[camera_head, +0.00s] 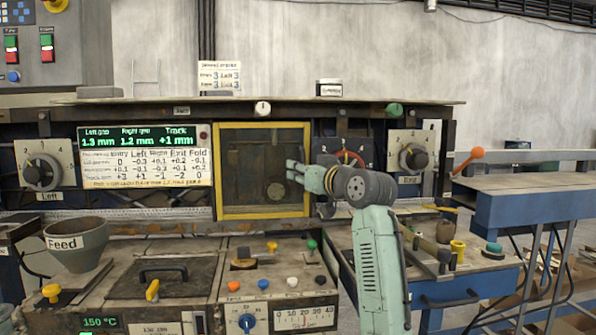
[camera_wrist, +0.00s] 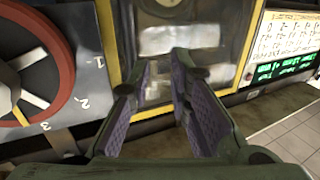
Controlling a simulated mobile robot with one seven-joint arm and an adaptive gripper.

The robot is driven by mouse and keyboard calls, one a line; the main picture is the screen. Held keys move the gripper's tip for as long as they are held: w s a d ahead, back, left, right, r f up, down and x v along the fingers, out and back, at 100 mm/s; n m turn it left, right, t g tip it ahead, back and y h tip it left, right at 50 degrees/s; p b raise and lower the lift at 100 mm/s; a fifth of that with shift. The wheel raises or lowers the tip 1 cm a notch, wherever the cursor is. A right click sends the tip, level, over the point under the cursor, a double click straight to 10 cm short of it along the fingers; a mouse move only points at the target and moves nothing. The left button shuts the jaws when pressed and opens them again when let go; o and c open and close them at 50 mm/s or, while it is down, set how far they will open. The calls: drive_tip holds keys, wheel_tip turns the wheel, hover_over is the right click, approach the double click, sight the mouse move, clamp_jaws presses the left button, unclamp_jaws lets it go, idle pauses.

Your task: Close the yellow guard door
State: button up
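The yellow guard door (camera_head: 263,125) is a yellow-framed, dark see-through panel in the middle of the machine front. Its frame looks nearly flush with the front; I cannot tell whether a small gap is left. In the wrist view its yellow edges (camera_wrist: 246,45) run on both sides of the dark pane. My gripper (camera_head: 291,171) is in front of the door's right part in the head view. In the wrist view my gripper (camera_wrist: 166,68) has its purple-padded fingers apart with nothing held between them. I cannot tell whether the fingertips touch the pane.
A red-rimmed dial (camera_head: 350,158) is right of the door, close to my wrist. A display board (camera_head: 145,155) is on the left. Below are a control panel with knobs (camera_head: 262,284) and a feed hopper (camera_head: 77,246). An orange-knobbed lever (camera_head: 470,158) sticks out at right.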

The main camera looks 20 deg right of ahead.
drive_tip(key=shift+s, duration=0.1)
drive_tip(key=s+d, duration=0.1)
drive_tip(key=s, duration=1)
drive_tip(key=shift+s+d, duration=0.15)
drive_tip(key=shift+s, duration=0.25)
drive_tip(key=shift+w, duration=0.1)
